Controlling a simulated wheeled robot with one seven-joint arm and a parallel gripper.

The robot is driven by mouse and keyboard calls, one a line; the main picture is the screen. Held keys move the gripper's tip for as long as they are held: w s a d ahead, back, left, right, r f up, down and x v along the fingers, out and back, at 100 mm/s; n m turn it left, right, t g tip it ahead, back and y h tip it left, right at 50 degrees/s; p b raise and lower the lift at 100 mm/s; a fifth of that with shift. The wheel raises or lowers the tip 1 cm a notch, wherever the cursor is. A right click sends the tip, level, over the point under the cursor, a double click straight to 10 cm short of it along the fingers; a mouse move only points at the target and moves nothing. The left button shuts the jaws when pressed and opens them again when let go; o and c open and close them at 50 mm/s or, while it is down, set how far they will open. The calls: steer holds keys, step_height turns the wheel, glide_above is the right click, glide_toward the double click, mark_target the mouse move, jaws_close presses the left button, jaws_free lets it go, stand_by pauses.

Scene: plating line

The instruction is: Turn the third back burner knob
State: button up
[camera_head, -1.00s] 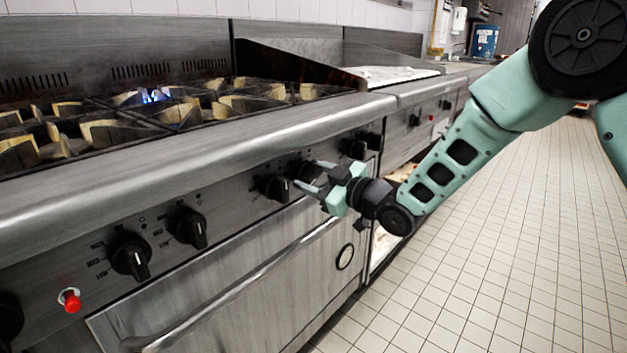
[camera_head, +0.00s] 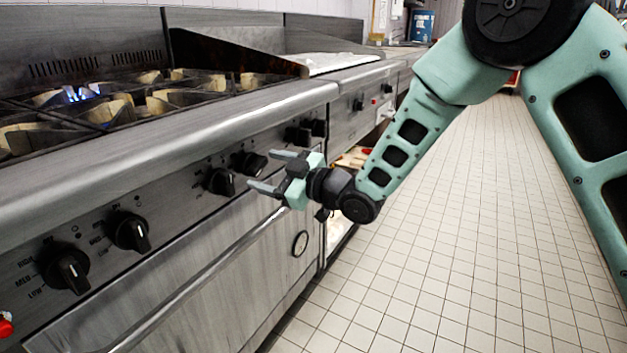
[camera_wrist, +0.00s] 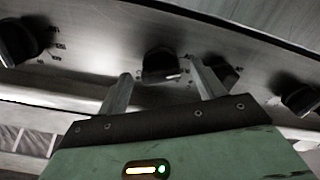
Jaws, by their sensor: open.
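A row of black burner knobs runs along the range's front panel. In the head view, my gripper (camera_head: 262,170) is open just in front of the panel, beside a knob (camera_head: 249,162) whose handle points sideways to the right. A neighbouring knob (camera_head: 220,181) is to its left, with its handle pointing down. In the wrist view, a knob (camera_wrist: 160,63) appears between my two open fingers (camera_wrist: 161,80), beyond their tips. Another knob (camera_wrist: 220,70) is partly hidden behind the right finger. I see no contact. Which knob is the third back one is not marked legibly.
A blue flame (camera_head: 80,93) burns at the back of the cooktop. Two knobs (camera_head: 131,232) (camera_head: 67,268) sit further left, and more sit to the right. The oven door handle (camera_head: 190,285) juts out below the panel. The tiled floor (camera_head: 440,240) on the right is clear.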

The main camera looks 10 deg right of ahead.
steer(key=p+v, duration=0.1)
steer(key=v, duration=1.3)
steer(key=shift+s+d, duration=0.15)
steer(key=shift+s, duration=0.05)
steer(key=s+d+f+m+g+h, duration=0.15)
steer(key=s+m+g+h, duration=0.45)
steer(key=s, duration=0.8)
steer(key=s+d+f+m+g+h, duration=0.15)
steer(key=s+g+h, duration=0.4)
steer(key=s, duration=0.85)
step_height(320, 180, up, 27)
steer(key=s+h+p, duration=0.1)
steer(key=h+p, duration=0.1)
steer(key=p, duration=2.6)
steer(key=shift+r, duration=0.2)
steer(key=shift+a+m+t, duration=0.1)
steer(key=shift+m+t, duration=0.15)
